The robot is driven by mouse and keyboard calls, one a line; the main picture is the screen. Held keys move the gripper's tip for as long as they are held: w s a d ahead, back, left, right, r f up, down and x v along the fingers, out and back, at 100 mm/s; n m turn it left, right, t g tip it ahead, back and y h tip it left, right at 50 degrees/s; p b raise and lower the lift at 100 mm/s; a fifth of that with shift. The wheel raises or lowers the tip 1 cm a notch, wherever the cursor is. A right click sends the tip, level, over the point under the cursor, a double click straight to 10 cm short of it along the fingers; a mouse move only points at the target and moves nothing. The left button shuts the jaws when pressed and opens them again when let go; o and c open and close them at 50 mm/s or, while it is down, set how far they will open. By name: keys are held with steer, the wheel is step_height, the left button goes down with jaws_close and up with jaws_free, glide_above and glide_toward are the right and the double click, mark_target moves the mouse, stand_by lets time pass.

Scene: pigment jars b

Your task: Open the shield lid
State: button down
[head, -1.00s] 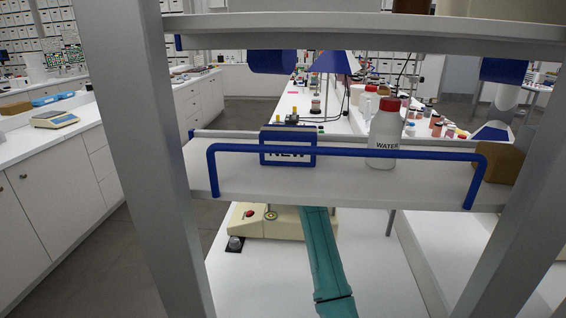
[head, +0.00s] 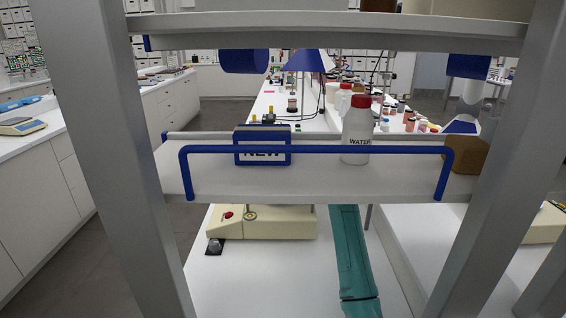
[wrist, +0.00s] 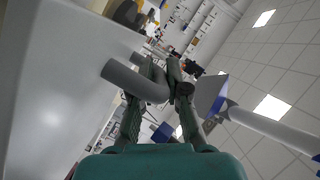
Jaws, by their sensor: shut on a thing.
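In the wrist view a large pale grey panel (wrist: 55,90), which looks like the shield lid, fills the left side. A thick grey tubular handle (wrist: 122,77) stands out beside it. My gripper (wrist: 166,74) has its two dark green fingers closed around the handle, near its right end. Where the handle joins the panel is hard to make out. In the head view neither the gripper nor the lid can be made out. A teal length of my arm (head: 352,255) shows below the shelf.
A shelf (head: 310,185) with a blue rail crosses the head view, holding a NEW box (head: 262,146), a WATER bottle (head: 356,130) and a brown block (head: 466,155). Grey posts stand on both sides. A cream machine (head: 265,223) sits on the white surface below.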

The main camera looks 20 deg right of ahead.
steer(key=shift+s+d, duration=0.25)
steer(key=shift+d, duration=0.45)
steer(key=shift+s+d, duration=0.2)
steer(key=shift+d, duration=0.45)
steer(key=c, duration=1.2)
jaws_free()
